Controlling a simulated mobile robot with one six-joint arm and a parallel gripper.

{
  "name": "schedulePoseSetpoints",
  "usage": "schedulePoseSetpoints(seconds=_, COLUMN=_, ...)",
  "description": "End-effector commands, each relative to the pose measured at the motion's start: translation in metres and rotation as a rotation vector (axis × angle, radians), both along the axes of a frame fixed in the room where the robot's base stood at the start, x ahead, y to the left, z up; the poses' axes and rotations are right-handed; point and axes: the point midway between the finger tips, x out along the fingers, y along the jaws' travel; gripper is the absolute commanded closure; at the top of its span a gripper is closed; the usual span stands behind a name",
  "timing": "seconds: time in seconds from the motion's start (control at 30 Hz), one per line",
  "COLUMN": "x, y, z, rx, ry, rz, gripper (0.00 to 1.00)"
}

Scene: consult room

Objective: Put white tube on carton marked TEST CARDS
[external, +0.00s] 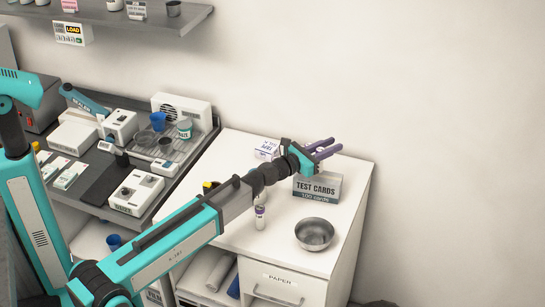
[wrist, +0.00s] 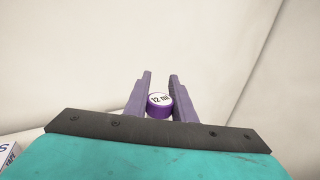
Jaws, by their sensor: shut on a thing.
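My gripper (external: 323,148) is over the cabinet, above and slightly behind the front face of the carton marked TEST CARDS (external: 317,189). In the wrist view my gripper (wrist: 158,98) is shut on a round thing (wrist: 159,103) with a purple rim and a white end marked 12 ml. It looks like the end of a tube; its body is hidden and I cannot tell its colour. In the external view the held thing cannot be made out. A small white tube with a purple band (external: 260,217) stands upright on the cabinet, left of the carton.
A metal bowl (external: 314,234) stands in front of the carton on the white cabinet (external: 222,180). A small white box (external: 266,148) is at the back left. The grey bench (external: 108,210) to the left is crowded with devices. The cabinet top's right rear is clear.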

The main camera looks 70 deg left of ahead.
Motion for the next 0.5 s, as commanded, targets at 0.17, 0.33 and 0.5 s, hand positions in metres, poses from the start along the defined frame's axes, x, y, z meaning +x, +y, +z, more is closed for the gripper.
schedulePoseSetpoints(seconds=0.17, x=0.0, y=0.0, z=-0.0151, rx=-0.001, ry=0.001, rz=0.0, gripper=0.98)
schedulePoseSetpoints(seconds=0.33, x=0.0, y=0.0, z=-0.0144, rx=0.0, ry=0.0, rz=0.0, gripper=0.98)
schedulePoseSetpoints(seconds=0.5, x=0.0, y=0.0, z=-0.0157, rx=0.0, ry=0.0, rz=0.0, gripper=0.98)
